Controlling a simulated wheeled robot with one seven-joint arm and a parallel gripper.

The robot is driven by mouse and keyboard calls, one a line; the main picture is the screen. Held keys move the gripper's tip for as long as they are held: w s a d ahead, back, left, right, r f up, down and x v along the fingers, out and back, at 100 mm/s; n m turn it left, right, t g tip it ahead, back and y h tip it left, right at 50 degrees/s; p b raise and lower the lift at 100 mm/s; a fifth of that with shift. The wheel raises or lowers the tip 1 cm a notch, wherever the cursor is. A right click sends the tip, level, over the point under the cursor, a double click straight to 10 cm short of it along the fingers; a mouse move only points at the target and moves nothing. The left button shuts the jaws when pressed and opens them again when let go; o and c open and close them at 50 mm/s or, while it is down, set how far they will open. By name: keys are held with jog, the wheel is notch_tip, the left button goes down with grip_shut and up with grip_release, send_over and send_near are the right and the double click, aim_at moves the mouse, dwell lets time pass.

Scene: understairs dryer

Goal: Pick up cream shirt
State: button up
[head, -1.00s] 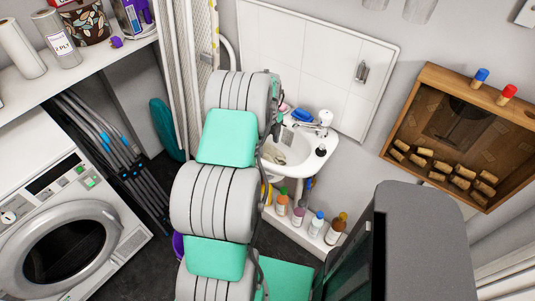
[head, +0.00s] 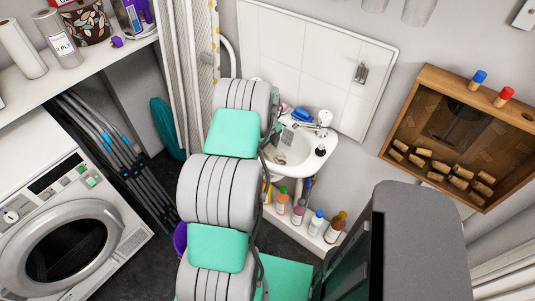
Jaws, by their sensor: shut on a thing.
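I cannot make out a cream shirt in the head view. My arm rises from the bottom of the picture towards the white sink (head: 296,158). The arm's own links cover what lies behind its far end, so my gripper and anything in it are hidden.
A white front-loading washing machine (head: 22,206) stands at the left, under a shelf holding paper rolls (head: 61,50). Several bottles (head: 316,223) stand on a ledge below the sink. A wooden box (head: 411,113) with corks hangs at the right. Dark floor shows between.

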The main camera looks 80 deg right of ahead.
jog(key=shift+c, duration=1.4)
jog(key=shift+d+r, duration=0.1)
jog(key=shift+r, duration=0.05)
notch_tip(320, 180, up, 10)
jog(key=r, duration=0.1)
notch_tip(320, 180, up, 7)
jog(key=p, duration=0.7)
send_over(268, 150)
jog(key=shift+f, duration=0.2)
jog(key=shift+w, duration=0.1)
